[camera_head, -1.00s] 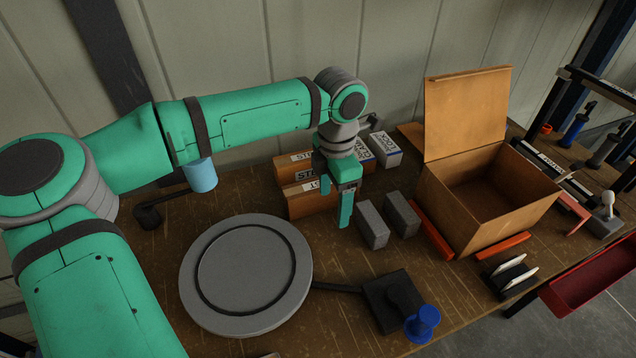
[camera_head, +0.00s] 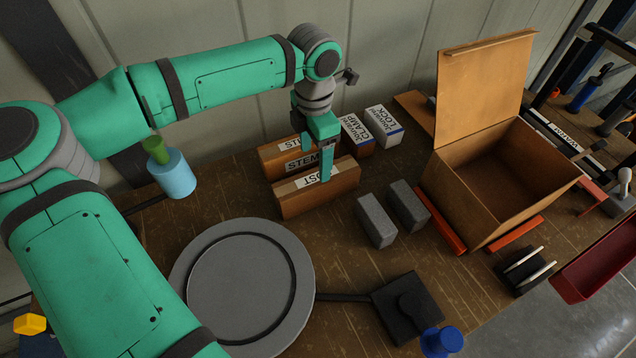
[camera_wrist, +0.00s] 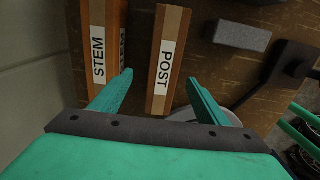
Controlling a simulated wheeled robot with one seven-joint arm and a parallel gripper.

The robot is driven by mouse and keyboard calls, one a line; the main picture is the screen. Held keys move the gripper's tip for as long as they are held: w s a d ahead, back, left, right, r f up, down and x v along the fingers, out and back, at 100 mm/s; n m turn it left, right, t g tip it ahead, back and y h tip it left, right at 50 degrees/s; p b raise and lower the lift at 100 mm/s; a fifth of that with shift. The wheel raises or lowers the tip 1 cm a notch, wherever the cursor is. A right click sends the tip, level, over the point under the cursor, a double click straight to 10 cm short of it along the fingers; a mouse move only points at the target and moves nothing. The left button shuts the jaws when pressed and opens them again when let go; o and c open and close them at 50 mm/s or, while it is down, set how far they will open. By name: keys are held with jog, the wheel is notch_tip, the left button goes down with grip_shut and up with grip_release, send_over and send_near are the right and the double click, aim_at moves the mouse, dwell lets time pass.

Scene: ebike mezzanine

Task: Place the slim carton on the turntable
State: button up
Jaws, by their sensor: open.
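A slim brown carton labelled POST (camera_head: 318,190) lies on the bench in front of the other cartons. In the wrist view, this carton (camera_wrist: 168,55) lies lengthwise, its near end showing between my fingers. My gripper (camera_head: 318,165) is open and points down over the carton; in the wrist view my open fingers (camera_wrist: 158,98) stand on either side with nothing clasped. I cannot tell how far above the carton the fingertips are. The round grey turntable (camera_head: 250,285) stands to the front left of the carton, its top bare.
A STEM carton (camera_head: 290,163) lies close behind the slim one. Two grey blocks (camera_head: 376,220) stand just right of it. A black base with a blue knob (camera_head: 440,341) is linked to the turntable. An open cardboard box (camera_head: 500,185) stands right; a blue cylinder (camera_head: 178,176) is left.

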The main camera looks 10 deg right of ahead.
aim_at(317, 176)
jog(key=shift+s+a+f, duration=0.15)
jog(key=shift+a+f, duration=0.05)
jog(key=shift+f, duration=0.9)
jog(key=shift+s+d+f, duration=0.15)
jog(key=shift+f, duration=0.3)
jog(key=f, duration=0.4)
jog(key=shift+s+d+f, duration=0.1)
jog(key=shift+d+f, duration=0.1)
jog(key=shift+f, duration=0.05)
jog(key=c, duration=1.6)
jog(key=shift+r, duration=0.35)
jog(key=shift+c, duration=0.2)
notch_tip(317, 176, up, 2)
jog(key=shift+r, duration=0.15)
jog(key=s+a+r, duration=0.2)
jog(key=s+r, duration=0.8)
jog(key=s, duration=0.3)
jog(key=shift+s+a, duration=0.35)
jog(key=shift+a, duration=0.05)
